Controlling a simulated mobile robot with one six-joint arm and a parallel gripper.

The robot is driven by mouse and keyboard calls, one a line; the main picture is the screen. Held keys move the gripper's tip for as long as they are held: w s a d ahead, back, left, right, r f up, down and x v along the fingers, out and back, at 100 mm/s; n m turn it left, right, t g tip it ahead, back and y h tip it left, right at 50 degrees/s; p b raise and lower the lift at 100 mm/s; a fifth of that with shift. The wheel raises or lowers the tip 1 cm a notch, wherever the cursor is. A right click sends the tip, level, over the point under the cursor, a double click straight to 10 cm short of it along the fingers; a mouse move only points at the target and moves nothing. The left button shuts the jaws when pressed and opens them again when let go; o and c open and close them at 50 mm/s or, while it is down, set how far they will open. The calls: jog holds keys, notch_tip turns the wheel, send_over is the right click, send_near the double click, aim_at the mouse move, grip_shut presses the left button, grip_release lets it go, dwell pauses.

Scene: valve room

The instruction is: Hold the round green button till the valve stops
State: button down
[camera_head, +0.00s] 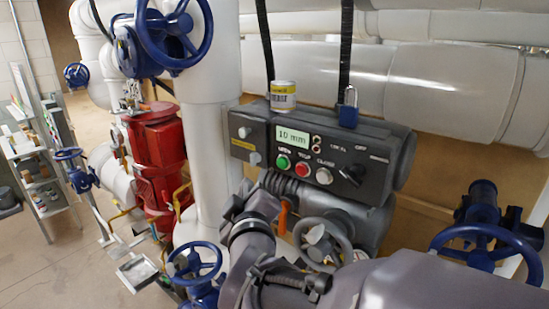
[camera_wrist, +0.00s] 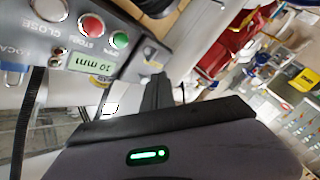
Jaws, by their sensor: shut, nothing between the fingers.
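The control box (camera_head: 345,150) is dark grey and sits on the valve actuator. Its round green button (camera_head: 283,162) is at the left of a row, beside a red stop button (camera_head: 302,169) and a pale close button (camera_head: 324,176). A small display (camera_head: 293,136) above them reads 10 mm. In the wrist view the green button (camera_wrist: 120,40) shows unobstructed, with the red button (camera_wrist: 92,24) next to it. My gripper (camera_wrist: 160,82) is shut and empty, its dark fingers apart from the green button in the picture. In the head view my arm comes in from the lower right.
A yellow-and-white can (camera_head: 283,95) and a blue padlock (camera_head: 348,108) are at the box's top. A black knob (camera_head: 352,173) is right of the buttons. Blue handwheels, such as one at the right (camera_head: 488,252), and white pipes (camera_head: 213,120) crowd the area.

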aim_at(283, 163)
jog(key=w+d+b, duration=0.2)
jog(key=w+d, duration=0.3)
jog(key=w, duration=0.2)
jog(key=shift+d, duration=0.2)
dwell(2.0)
jog(key=shift+w+d, duration=0.25)
jog(key=shift+w, duration=0.05)
